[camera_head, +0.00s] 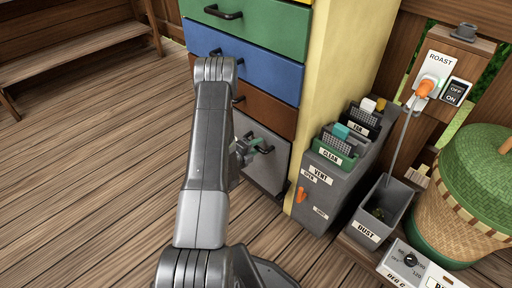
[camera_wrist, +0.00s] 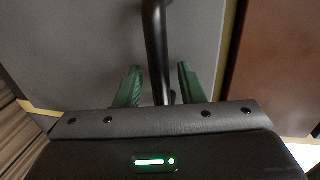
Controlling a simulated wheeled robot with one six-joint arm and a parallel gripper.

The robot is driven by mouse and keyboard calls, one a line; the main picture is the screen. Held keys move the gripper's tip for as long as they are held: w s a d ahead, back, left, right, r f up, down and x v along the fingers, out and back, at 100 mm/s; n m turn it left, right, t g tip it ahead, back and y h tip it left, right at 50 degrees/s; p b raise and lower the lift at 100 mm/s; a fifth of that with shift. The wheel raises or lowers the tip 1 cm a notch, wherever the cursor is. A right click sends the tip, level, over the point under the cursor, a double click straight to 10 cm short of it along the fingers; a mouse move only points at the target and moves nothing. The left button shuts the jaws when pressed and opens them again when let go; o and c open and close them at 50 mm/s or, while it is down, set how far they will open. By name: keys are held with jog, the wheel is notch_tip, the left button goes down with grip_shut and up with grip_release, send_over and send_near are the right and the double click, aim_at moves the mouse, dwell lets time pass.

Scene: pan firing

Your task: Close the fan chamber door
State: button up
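A plain grey front panel (camera_head: 268,175) is the lowest front of the cabinet, below the brown drawer. No label shows on it, but it looks like the fan chamber door. I cannot tell whether it is fully flush with its frame. The panel fills much of the wrist view (camera_wrist: 75,55), with a black bar handle (camera_wrist: 157,45) standing out from it. My gripper (camera_wrist: 158,86) has its two green fingers on either side of the handle, with a gap on each side. In the head view, my gripper (camera_head: 262,148) is at the panel, partly hidden by my arm.
Green (camera_head: 270,25), blue (camera_head: 260,70) and brown (camera_head: 268,108) drawer fronts are above the panel. At the right stand a grey vent box (camera_head: 322,190), a dust bin (camera_head: 370,232) and a basket (camera_head: 450,228). Wooden floor (camera_head: 90,170) is clear at the left.

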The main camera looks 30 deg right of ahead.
jog(key=p+v, duration=0.2)
jog(key=v, duration=1.1)
jog(key=shift+s+a+p, duration=0.15)
jog(key=shift+a+p, duration=0.15)
